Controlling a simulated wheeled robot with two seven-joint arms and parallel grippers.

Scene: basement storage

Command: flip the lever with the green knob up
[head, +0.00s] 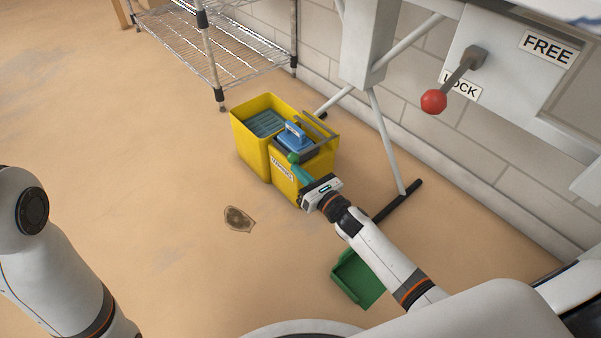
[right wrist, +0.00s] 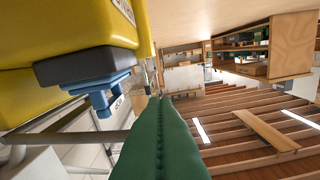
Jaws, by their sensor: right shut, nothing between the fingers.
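In the right wrist view the shut fingers (right wrist: 160,135) fill the lower middle, and the knob cannot be made out. The yellow bucket (right wrist: 75,35) is at upper left there. My left arm is at the left edge, its gripper out of view.
A blue brush (head: 293,138) sits on the bucket. A lever with a red knob (head: 433,101) is on the wall panel by the LOCK and FREE labels. A green dustpan (head: 358,280) lies on the floor. A wire shelf (head: 225,45) stands behind.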

